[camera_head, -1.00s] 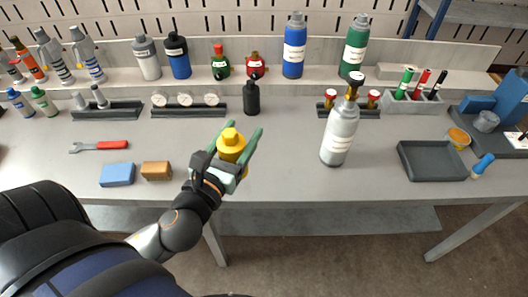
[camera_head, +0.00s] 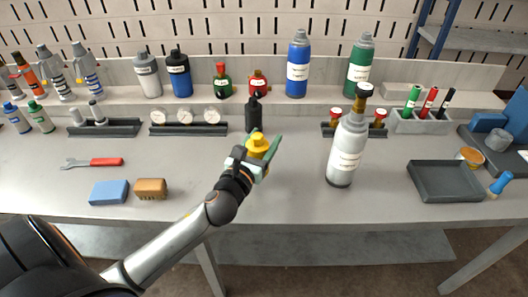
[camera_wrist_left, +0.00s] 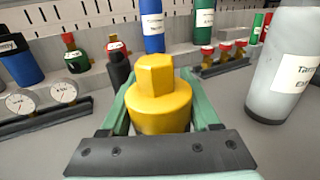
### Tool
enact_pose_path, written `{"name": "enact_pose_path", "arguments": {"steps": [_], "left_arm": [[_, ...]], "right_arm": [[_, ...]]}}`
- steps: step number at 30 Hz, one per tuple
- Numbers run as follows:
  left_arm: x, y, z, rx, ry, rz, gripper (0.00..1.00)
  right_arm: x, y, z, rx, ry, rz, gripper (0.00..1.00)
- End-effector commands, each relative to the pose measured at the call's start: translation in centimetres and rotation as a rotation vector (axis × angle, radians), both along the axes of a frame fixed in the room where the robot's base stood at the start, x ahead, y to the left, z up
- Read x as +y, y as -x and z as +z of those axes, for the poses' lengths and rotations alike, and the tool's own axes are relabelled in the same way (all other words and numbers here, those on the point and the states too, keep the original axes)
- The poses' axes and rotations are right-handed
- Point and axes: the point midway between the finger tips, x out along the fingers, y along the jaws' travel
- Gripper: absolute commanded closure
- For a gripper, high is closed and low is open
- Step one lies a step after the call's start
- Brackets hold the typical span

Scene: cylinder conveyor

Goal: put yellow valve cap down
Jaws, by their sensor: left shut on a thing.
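The yellow valve cap (camera_head: 258,141) is upright in my left gripper (camera_head: 262,150), which is shut on it over the middle of the table. In the left wrist view the cap (camera_wrist_left: 160,97) sits between the two green fingers, and its lower part is hidden by the gripper. I cannot tell whether the cap touches the table. A grey-white cylinder (camera_head: 346,158) with a brass valve stands to the right of the gripper. My right gripper does not show.
A small black bottle (camera_head: 253,115) stands just behind the gripper. A gauge rack (camera_head: 189,129) is behind on the left. A dark tray (camera_head: 446,194) is at the right. A blue block (camera_head: 109,192) and brown block (camera_head: 151,188) lie at the left front. The table in front of the gripper is clear.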

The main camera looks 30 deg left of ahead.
Motion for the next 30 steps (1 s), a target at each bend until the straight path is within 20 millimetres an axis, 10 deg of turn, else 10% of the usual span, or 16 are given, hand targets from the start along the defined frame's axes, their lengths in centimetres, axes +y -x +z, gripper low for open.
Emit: {"name": "enact_pose_path", "arguments": {"steps": [5, 17, 18, 30], "left_arm": [[0.0, -0.2, -3.3, 0.002, 0.003, 0.001, 1.00], [0.0, -0.2, -3.6, 0.000, -0.001, -0.001, 1.00], [0.0, -0.2, -3.7, 0.001, -0.001, -0.001, 0.36], [0.0, -0.1, -3.6, 0.001, -0.001, -0.001, 0.07]], "right_arm": [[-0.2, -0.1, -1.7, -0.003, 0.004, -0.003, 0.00], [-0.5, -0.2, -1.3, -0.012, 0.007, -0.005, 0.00], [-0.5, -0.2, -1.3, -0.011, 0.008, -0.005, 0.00], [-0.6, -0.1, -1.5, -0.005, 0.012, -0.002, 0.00]]}}
